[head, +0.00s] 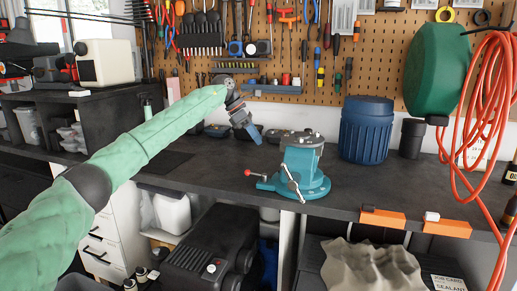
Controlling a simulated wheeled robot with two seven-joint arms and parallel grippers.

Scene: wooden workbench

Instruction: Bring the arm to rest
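My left arm (130,150), in a pale green sleeve with a dark elbow band, reaches in from the lower left and stretches out over the workbench (225,172). My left gripper (254,135) is at its end, small and angled down to the right, above the bench top and left of the teal vise. It is too small here to tell whether its fingers are open or shut, and I see nothing clearly held in it. My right arm and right gripper are not in view.
A teal vise (303,165) with a red-knobbed handle stands near the front edge. A blue ribbed bin (366,130) and a black cup (411,138) stand behind it to the right. An orange hose (492,90) hangs at right. Bare bench lies left of the vise.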

